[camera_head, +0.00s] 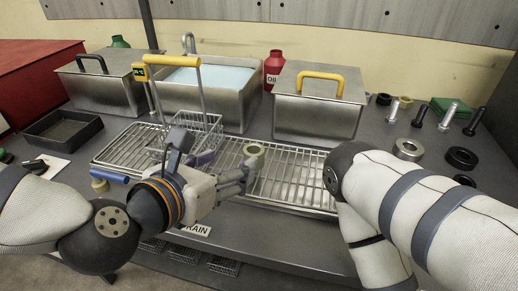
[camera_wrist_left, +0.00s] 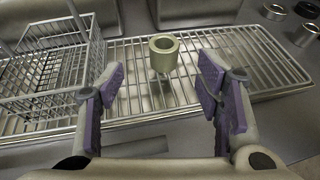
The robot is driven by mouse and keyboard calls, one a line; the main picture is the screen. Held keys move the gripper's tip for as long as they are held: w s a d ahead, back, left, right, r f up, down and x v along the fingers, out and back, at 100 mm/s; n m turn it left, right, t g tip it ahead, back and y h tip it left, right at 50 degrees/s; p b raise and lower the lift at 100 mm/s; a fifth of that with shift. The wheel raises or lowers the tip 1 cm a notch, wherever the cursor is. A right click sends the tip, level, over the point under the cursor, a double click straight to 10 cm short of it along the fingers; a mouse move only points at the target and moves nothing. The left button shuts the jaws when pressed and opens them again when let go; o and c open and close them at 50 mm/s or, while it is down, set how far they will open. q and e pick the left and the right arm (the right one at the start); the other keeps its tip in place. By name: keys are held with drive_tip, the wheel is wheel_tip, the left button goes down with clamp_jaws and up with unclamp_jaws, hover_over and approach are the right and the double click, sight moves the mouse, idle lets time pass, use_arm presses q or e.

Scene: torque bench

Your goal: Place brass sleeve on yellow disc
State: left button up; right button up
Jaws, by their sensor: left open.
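A short, pale brass sleeve (camera_head: 254,149) with an open bore stands upright at the wire drain rack (camera_head: 300,185). It also shows in the left wrist view (camera_wrist_left: 164,56), ahead of and between my fingers. My left gripper (camera_head: 240,175) is open and empty, just in front of the sleeve and apart from it. Its two purple-padded fingers (camera_wrist_left: 160,82) are spread wide in the left wrist view. I cannot make out a yellow disc in either view. My right arm shows at the right, but its gripper is out of view.
A wire basket (camera_head: 200,140) with a tall handle stands on the rack, left of the sleeve. Steel bins (camera_head: 315,115) and a water-filled sink (camera_head: 208,100) line the back. Bolts and rings (camera_head: 408,149) lie at the right. A black tray (camera_head: 63,132) is at the left.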

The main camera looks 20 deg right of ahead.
sight(250, 154)
use_arm(q)
drive_tip(key=x, duration=0.9)
drive_tip(key=shift+s+d+f, duration=0.25)
drive_tip(key=shift+d, duration=0.05)
drive_tip(key=shift+r, duration=0.15)
clamp_jaws()
